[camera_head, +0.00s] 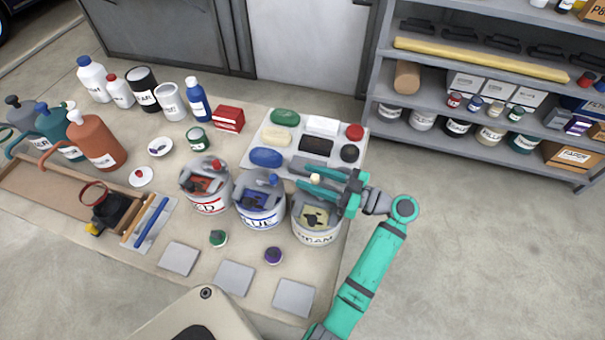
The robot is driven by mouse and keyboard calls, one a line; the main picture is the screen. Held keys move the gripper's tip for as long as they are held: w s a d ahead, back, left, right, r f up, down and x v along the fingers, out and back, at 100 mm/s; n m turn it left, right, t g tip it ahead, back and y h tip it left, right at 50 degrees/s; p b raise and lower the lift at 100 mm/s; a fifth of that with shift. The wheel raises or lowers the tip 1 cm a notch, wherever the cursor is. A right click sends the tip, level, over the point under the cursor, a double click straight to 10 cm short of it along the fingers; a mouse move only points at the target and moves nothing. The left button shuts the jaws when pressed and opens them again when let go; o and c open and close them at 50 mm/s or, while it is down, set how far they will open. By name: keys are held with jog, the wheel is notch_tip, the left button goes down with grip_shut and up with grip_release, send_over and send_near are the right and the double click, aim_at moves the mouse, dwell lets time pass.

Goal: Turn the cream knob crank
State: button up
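The cream can (318,238), labelled "CREAM", stands at the right end of a row of three cans on the table. Its crank has a small cream knob (315,178) above the can's rim. My gripper (316,182) reaches in from the right, over the can, with its two teal fingers pointing left. The fingers look spread apart, with the cream knob between or just beside their tips. I cannot tell whether they touch it. The gripper hides much of the crank and the can's back rim.
The red can (210,205) and blue can (262,218), each with a crank, stand close on the left. A pale tray (262,127) with several coloured pieces lies behind. Grey squares (235,278) lie in front. Shelves (450,142) stand back right, with open floor before them.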

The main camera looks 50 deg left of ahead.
jog(key=v, duration=0.7)
jog(key=shift+w+d, duration=0.1)
jog(key=shift+d, duration=0.25)
